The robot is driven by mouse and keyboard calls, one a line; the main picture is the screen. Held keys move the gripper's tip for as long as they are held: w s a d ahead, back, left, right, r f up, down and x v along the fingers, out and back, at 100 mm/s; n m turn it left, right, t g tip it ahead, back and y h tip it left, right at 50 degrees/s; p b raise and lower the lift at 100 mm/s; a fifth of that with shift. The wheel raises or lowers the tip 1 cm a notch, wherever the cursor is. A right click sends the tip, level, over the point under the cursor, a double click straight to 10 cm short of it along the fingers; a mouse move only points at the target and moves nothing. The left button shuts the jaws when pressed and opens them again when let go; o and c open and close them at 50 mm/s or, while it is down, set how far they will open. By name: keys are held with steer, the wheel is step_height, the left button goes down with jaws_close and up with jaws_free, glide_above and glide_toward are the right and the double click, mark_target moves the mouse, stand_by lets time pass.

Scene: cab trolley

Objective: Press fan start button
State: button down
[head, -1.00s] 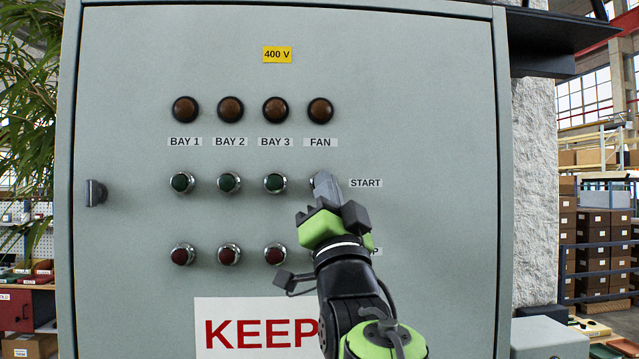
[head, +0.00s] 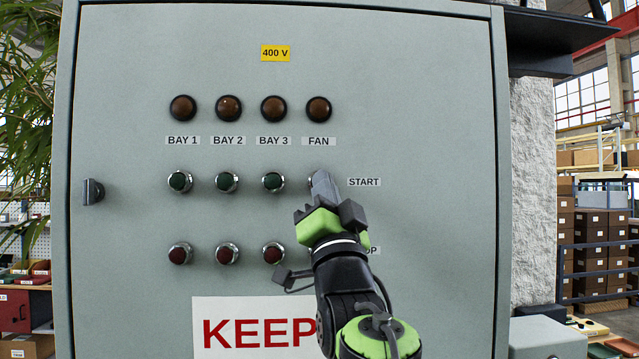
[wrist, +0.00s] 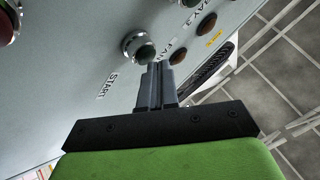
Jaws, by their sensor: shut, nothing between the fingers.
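The fan start button is the green button in a chrome ring (wrist: 140,47) beside the START label (wrist: 108,87) in the wrist view. In the head view it is hidden behind my fingers, under the FAN label (head: 318,141). My gripper (head: 322,178) is shut and empty, its fingertips pointing at the panel at that spot. In the wrist view the fingertips (wrist: 158,68) appear right beside the green button, on the fan lamp side; I cannot tell whether they touch it. The FAN lamp (head: 318,110) looks dark brown, like the other lamps.
Green start buttons for the bays (head: 272,182) stand in the same row to the left. Red buttons (head: 273,252) are below; the STOP label (head: 370,250) is partly covered by my gripper. A door latch (head: 92,192) sticks out at the cabinet's left edge.

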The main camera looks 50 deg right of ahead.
steer(key=shift+w+d, duration=0.25)
steer(key=shift+d, duration=0.05)
stand_by(0.6)
steer(key=shift+s+a, duration=0.1)
steer(key=shift+a, duration=0.05)
steer(key=shift+s+a+b, duration=0.45)
steer(key=shift+a+b, duration=0.1)
steer(key=shift+b, duration=0.05)
steer(key=shift+s+a+b, duration=1.2)
steer(key=shift+s+a, duration=0.45)
steer(key=shift+a, duration=0.2)
